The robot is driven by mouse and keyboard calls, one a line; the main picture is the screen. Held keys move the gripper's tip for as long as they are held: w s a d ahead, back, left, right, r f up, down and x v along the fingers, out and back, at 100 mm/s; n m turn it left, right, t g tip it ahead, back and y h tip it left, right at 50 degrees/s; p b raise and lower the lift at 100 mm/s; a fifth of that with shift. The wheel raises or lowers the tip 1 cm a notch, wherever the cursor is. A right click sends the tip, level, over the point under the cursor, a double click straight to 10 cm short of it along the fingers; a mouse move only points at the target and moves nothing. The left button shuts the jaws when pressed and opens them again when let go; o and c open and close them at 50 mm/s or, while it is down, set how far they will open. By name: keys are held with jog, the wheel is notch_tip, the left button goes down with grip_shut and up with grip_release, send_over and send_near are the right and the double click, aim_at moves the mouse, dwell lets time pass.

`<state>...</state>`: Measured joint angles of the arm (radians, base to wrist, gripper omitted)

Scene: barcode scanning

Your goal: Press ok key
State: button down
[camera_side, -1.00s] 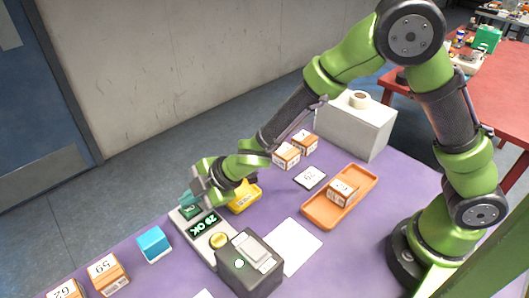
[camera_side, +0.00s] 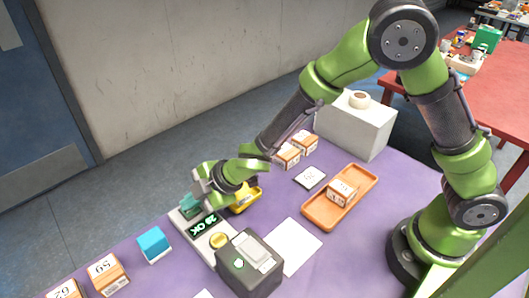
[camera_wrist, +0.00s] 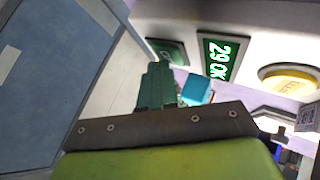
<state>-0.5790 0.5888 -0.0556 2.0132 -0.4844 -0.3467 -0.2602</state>
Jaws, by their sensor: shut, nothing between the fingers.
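The console (camera_side: 207,238) is a pale slab with a dark display (camera_side: 203,224) reading "29 OK" in green. A green key (camera_wrist: 166,49) sits at its far end, its label unreadable. A round yellow button (camera_side: 220,241) sits at its near end, also in the wrist view (camera_wrist: 288,80), its lettering too small to read. My gripper (camera_side: 189,204) is shut and empty, its teal fingertips pointing down at the green key end. In the wrist view the fingers (camera_wrist: 157,88) overlap the key's lower edge. I cannot tell whether they touch it.
A dark grey device (camera_side: 262,276) stands near the console. A blue block (camera_side: 154,244) and labelled boxes (camera_side: 107,273) lie to the left. A yellow object (camera_side: 246,198) is close behind my gripper. An orange tray (camera_side: 318,223) holding a box is on the right.

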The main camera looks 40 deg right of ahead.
aim_at(195, 209)
jog(key=shift+f, duration=0.2)
dwell(0.4)
jog(key=shift+r, duration=0.85)
jog(key=shift+r, duration=0.1)
jog(key=shift+r, duration=2.45)
jog(key=shift+d+f, duration=0.1)
